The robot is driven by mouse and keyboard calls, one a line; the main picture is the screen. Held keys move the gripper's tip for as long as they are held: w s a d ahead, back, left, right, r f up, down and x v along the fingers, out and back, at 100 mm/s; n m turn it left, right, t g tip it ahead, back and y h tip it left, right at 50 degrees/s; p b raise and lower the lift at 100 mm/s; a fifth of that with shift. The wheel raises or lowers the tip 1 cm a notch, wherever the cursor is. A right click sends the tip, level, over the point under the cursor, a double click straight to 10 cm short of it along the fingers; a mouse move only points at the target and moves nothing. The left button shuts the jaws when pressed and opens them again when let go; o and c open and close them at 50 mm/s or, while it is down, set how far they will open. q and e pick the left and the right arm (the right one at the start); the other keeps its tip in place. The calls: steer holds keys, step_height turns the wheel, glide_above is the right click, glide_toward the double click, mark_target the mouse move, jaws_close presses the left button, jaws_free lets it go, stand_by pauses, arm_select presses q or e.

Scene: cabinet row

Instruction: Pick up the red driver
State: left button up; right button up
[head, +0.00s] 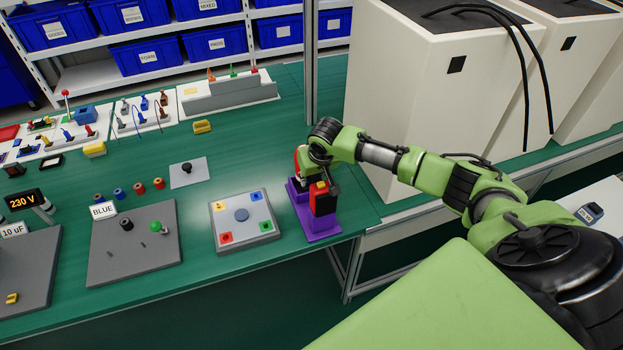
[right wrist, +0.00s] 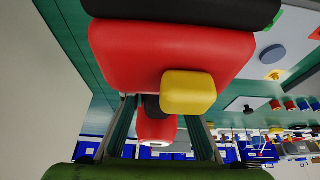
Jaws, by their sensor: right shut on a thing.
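The red driver (head: 323,193) has a red and black body with a yellow patch. In the head view it is upright at the purple stand (head: 318,226) on the table's right end; I cannot tell whether it is seated or slightly raised. My right gripper (head: 318,165) is at the driver's upper part and is shut on it. In the right wrist view the driver's red body (right wrist: 165,58) and yellow block (right wrist: 188,92) fill the middle, with my right fingers (right wrist: 158,125) on either side of the narrower part. My left gripper is not in view.
A grey pad (head: 262,234) with coloured squares lies left of the stand. A grey board (head: 120,262) with a green knob is farther left. Tall white cabinets (head: 400,110) stand behind and right. The green table (head: 290,100) is clear behind the stand.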

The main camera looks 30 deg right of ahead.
steer(key=shift+w+r, duration=0.15)
steer(key=shift+r, duration=0.5)
steer(key=w+a+r+b, duration=0.5)
steer(key=w+a+r, duration=0.2)
steer(key=a+r, duration=0.4)
steer(key=shift+a+r, duration=0.25)
steer(key=shift+a, duration=0.25)
steer(key=shift+w, duration=0.1)
steer(key=shift+o, duration=0.8)
steer(key=shift+c, duration=0.8)
